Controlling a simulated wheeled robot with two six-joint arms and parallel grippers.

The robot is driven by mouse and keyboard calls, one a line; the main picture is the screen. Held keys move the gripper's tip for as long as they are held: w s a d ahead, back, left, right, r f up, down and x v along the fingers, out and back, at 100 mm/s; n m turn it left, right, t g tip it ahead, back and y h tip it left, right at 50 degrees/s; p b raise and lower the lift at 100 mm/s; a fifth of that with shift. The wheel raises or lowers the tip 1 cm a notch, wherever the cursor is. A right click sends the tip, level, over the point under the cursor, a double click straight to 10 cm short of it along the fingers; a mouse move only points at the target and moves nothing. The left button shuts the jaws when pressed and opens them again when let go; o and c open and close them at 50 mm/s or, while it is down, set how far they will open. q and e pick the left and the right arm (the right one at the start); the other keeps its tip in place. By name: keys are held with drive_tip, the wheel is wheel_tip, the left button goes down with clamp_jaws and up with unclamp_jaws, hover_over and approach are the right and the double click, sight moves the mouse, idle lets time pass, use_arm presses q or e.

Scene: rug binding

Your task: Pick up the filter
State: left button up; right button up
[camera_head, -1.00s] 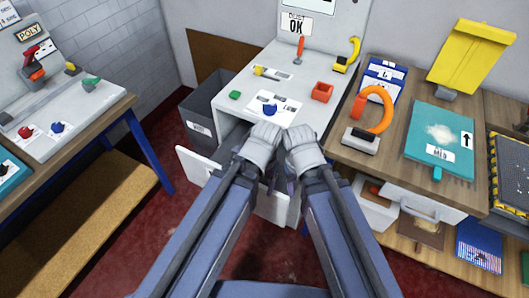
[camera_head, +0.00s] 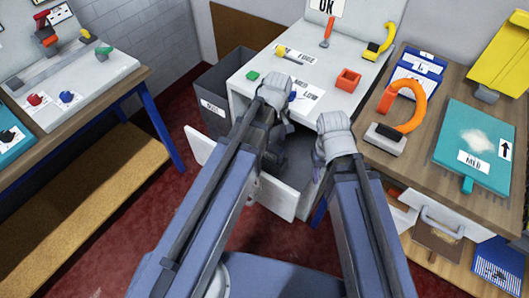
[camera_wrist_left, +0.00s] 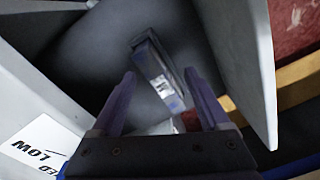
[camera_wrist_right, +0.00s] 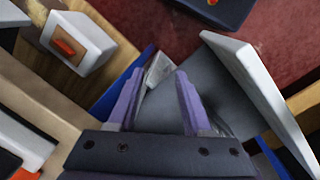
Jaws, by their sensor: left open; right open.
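A dark slab-like block with a pale printed label (camera_wrist_left: 154,68) lies in the open drawer in the left wrist view. It may be the filter, but I cannot read the label. My left gripper (camera_wrist_left: 160,74) is open above the drawer, with the block between and beyond its fingertips; I see no contact. In the head view my left gripper (camera_head: 274,158) hides the block. My right gripper (camera_wrist_right: 160,72) is open at the drawer's right side, with a small pale grey piece beyond its fingertips. In the head view my right gripper (camera_head: 318,174) is mostly hidden by its wrist.
The open drawer has a white front panel (camera_head: 235,172). The white worktop above it holds a red-orange square cup (camera_head: 348,79) and a green block (camera_head: 253,76). A grey bin (camera_head: 222,85) stands left. A wooden bench with an orange-handled tool (camera_head: 405,105) stands right.

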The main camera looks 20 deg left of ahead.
sight(274, 153)
use_arm(q)
drive_tip(key=w+a+n, duration=0.1)
drive_tip(key=w+a+f+n, duration=0.1)
drive_tip(key=n, duration=0.1)
drive_tip(key=w+a+n+b, duration=0.1)
drive_tip(key=shift+w+a+f+n, duration=0.1)
drive_tip(key=shift+w+f+n, duration=0.2)
drive_tip(key=shift+f, duration=0.05)
drive_tip(key=shift+w+a+n, duration=0.15)
drive_tip(key=shift+a+n, duration=0.05)
drive_tip(key=shift+n, duration=0.1)
wheel_tip(274, 153, down, 3)
drive_tip(key=b, duration=0.3)
drive_tip(key=shift+r, duration=0.1)
drive_tip(key=f+b, duration=0.5)
drive_tip(key=shift+w+a+f, duration=0.1)
drive_tip(key=shift+a, duration=0.25)
clamp_jaws()
idle(0.6)
